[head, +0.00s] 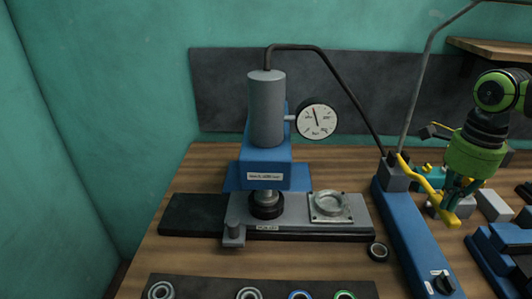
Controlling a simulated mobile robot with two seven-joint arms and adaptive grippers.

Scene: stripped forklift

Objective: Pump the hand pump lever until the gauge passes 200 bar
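The blue hand pump (405,225) lies on the bench right of the press. Its yellow lever (422,183) slants down to the right from the grey block at the pump's far end. The round gauge (317,119) is on the right of the press cylinder; its needle points nearly straight up, slightly left, and the numbers are too small to read. My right gripper (456,201) points down at the lever's lower end. Its dark teal fingers are at the lever, partly overlapped by it; whether they grip it is unclear. My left gripper is out of view.
The blue press with grey cylinder (266,108) stands mid-bench, a dark hose (345,85) running to the pump. A bearing ring (377,251) lies close left of the pump. A tray of rings (200,288) is in front. Grey blocks (493,205) and blue parts crowd the right.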

